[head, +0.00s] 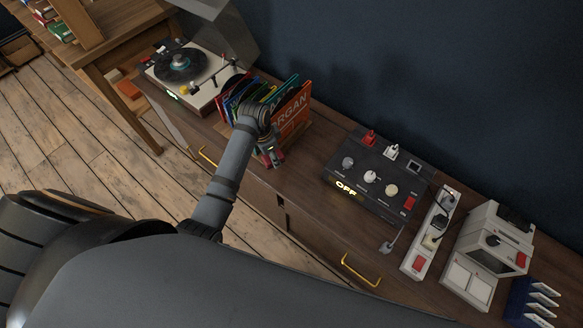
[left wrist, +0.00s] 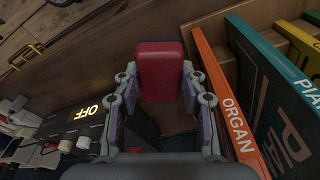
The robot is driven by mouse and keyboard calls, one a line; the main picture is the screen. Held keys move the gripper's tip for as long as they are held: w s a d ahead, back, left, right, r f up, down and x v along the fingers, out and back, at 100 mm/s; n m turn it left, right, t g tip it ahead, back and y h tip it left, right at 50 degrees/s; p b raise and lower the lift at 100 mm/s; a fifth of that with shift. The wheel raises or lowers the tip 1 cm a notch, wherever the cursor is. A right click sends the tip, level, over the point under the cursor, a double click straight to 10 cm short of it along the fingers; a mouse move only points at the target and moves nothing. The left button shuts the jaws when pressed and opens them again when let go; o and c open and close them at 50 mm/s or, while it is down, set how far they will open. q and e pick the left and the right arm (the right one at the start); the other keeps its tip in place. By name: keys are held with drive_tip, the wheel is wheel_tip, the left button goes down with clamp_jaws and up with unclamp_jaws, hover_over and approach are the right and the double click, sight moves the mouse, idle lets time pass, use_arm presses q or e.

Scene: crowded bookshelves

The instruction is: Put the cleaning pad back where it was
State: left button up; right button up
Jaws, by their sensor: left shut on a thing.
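The cleaning pad, a dark red rounded block (left wrist: 160,68), is held between the fingers of my left gripper (left wrist: 160,100) in the left wrist view. In the head view my left gripper (head: 271,157) is at the front of the record crate, and a small bit of red shows at its tip. The orange ORGAN sleeve (head: 291,112) stands just behind it, and it also shows to the right in the left wrist view (left wrist: 225,95). I cannot tell whether the pad touches the cabinet. My right gripper is out of view.
A turntable (head: 207,88) stands left of the record sleeves on the wooden cabinet. A black mixer with a lit OFF sign (head: 345,187), a white power strip (head: 417,262) and a white device (head: 468,287) stand to the right. Some bare cabinet top (head: 312,160) lies between the sleeves and mixer.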

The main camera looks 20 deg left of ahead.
use_arm(q)
hover_over(293, 173)
drive_tip(key=f, duration=0.6)
drive_tip(key=shift+s+a+f, duration=0.2)
drive_tip(key=shift+a, duration=0.1)
drive_tip(key=shift+f, duration=1.6)
drive_tip(key=shift+f, duration=0.15)
drive_tip(key=o, duration=1.1)
wheel_tip(293, 173, up, 12)
drive_tip(key=s+a, duration=0.1)
drive_tip(key=shift+s+a, duration=0.2)
